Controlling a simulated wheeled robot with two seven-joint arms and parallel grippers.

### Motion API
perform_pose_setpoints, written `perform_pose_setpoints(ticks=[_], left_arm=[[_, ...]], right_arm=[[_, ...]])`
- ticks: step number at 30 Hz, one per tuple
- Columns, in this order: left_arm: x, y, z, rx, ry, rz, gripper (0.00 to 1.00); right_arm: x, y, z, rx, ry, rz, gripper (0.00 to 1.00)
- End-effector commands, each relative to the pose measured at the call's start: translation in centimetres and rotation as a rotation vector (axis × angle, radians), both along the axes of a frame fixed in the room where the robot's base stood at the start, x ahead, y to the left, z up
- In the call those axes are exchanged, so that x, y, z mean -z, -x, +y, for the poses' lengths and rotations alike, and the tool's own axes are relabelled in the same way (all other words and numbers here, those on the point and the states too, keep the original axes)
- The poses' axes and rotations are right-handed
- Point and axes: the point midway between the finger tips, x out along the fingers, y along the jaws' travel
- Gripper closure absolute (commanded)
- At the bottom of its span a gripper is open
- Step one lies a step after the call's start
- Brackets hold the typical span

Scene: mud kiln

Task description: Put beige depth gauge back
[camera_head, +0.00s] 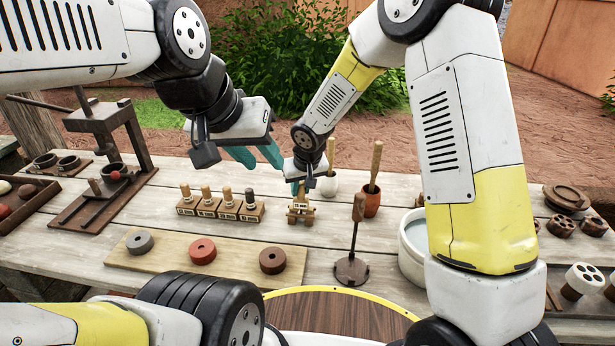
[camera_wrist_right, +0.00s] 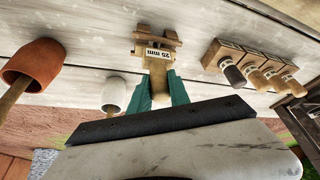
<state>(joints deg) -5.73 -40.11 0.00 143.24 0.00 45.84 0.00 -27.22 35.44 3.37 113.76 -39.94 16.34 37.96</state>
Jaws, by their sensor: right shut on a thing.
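The beige depth gauge (camera_wrist_right: 158,72) is upright between the teal fingers of my right gripper (camera_wrist_right: 162,92), which is shut on it. Its lower end meets a small wooden piece (camera_wrist_right: 158,47) labelled 25 mm, at the table surface. I cannot tell whether it is seated. In the head view the wooden piece (camera_head: 300,208) stands right of a row of labelled wooden blocks (camera_head: 222,210) with beige and dark handles; my right gripper (camera_head: 298,187) is just above it. My left gripper (camera_head: 258,156) is open and empty, above and behind the row.
Pots with wooden tools, one white (camera_head: 328,186) and one terracotta (camera_head: 372,203), stand behind and right. A dark upright stand (camera_head: 352,268) is in front. A board (camera_head: 170,262) with three rings lies front left. A wooden press (camera_head: 103,130) stands left, a white bucket (camera_head: 412,262) right.

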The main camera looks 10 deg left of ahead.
Motion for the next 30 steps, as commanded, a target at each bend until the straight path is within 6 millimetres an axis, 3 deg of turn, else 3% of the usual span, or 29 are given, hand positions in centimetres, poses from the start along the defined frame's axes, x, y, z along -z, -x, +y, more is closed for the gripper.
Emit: perform_pose_setpoints(ticks=[14,15,18,30], left_arm=[[0.00,0.00,0.00,0.000,0.000,0.000,0.64],[0.00,0.00,0.00,0.000,0.000,0.000,0.64],[0.00,0.00,0.00,0.000,0.000,0.000,0.64],[0.00,0.00,0.00,0.000,0.000,0.000,0.64]], right_arm=[[1.02,0.05,0.04,0.000,-0.001,0.000,1.00],[1.08,0.04,0.04,0.000,-0.001,0.000,0.75],[1.05,0.04,0.03,0.000,-0.001,0.000,0.56],[0.52,-0.01,0.00,0.001,-0.002,-0.001,0.56]])
